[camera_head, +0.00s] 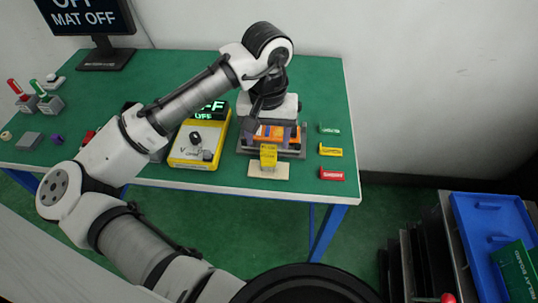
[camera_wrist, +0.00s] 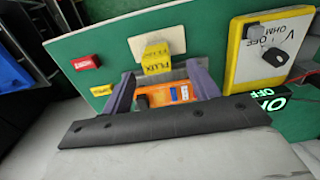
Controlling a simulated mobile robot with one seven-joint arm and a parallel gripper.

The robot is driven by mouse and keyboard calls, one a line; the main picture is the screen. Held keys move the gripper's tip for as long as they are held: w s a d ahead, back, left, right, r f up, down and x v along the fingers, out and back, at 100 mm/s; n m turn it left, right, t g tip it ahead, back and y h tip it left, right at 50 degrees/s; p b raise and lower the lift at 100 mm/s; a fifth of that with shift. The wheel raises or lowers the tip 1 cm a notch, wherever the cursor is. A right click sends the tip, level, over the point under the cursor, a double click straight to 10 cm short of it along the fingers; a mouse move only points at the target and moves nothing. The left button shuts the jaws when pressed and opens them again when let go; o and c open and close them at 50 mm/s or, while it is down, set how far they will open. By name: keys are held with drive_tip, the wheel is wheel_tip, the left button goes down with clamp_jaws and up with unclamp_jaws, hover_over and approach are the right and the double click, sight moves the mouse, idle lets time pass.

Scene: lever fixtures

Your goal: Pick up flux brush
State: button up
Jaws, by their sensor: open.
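The flux brush (camera_wrist: 157,58) shows a yellow block lettered FLUX in the wrist view, standing at the inner edge of a beige pad (camera_wrist: 146,43). In the head view the yellow block (camera_head: 268,156) stands over the pad (camera_head: 270,172) near the table's front edge. My gripper (camera_wrist: 160,69) is open, its two purple fingers spread to either side of the yellow block in the wrist picture. The fingers do not touch it as far as I see. Whether the block is level with the fingertips I cannot tell. The brush's lower part is hidden.
An orange unit (camera_wrist: 167,95) lies in a grey fixture behind the brush, between my fingers in the picture. A yellow meter (camera_head: 200,146) stands at left. Green, yellow and red (camera_head: 332,174) small blocks lie at right. A blue tray (camera_head: 485,225) stands off the table.

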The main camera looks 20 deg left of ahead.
sight(268, 148)
drive_tip(key=shift+s+d+f+p, duration=0.1)
drive_tip(key=shift+f+p, duration=0.25)
drive_tip(key=shift+f, duration=1.2)
drive_tip(key=shift+s+d+f+p, duration=0.1)
drive_tip(key=shift+f+p, duration=0.2)
drive_tip(key=shift+f, duration=1.2)
drive_tip(key=c, duration=1.1)
drive_tip(key=shift+r, duration=0.15)
